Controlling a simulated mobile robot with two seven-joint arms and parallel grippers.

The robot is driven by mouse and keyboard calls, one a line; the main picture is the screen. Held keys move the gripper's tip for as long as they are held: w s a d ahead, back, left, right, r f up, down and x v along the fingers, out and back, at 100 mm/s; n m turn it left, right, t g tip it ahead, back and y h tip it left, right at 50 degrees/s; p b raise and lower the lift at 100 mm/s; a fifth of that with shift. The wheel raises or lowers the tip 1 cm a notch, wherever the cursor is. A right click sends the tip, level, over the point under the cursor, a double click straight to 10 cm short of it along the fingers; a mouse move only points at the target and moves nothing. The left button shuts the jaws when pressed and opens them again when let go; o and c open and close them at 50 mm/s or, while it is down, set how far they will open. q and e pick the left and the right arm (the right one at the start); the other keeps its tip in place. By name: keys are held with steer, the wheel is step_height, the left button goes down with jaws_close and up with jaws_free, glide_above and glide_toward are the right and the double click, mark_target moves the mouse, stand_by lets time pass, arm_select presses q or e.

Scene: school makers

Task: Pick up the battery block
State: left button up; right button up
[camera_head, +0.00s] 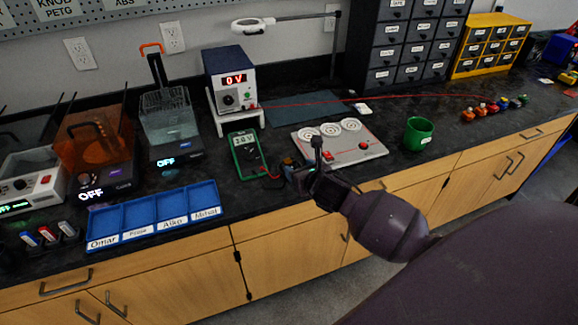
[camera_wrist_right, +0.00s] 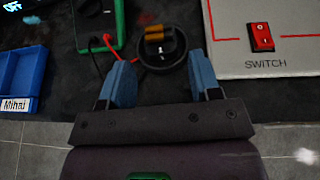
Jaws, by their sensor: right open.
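A small dark block with orange-brown cylinders, which looks like the battery block (camera_wrist_right: 154,39), lies on the black counter between the green multimeter and the white switch board. In the head view the battery block (camera_head: 289,162) is small and partly hidden by my right gripper (camera_head: 304,163). In the wrist view my right gripper (camera_wrist_right: 160,78) is open, with its two blue finger pads apart. The block is ahead of the gap between them, and nothing is gripped. A dark ring-like shape beside the block is unclear. My left gripper is not in view.
The green multimeter (camera_head: 246,152) with its red lead lies left of the block. The white switch board (camera_head: 340,142) is close on the right. A blue labelled tray (camera_head: 157,213) lies farther left. A green cup (camera_head: 417,133) stands right of the board.

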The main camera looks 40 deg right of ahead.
mark_target(290, 162)
steer(key=shift+b+x, duration=0.55)
steer(key=shift+x, duration=2.1)
steer(key=shift+r, duration=0.15)
steer(key=c, duration=0.8)
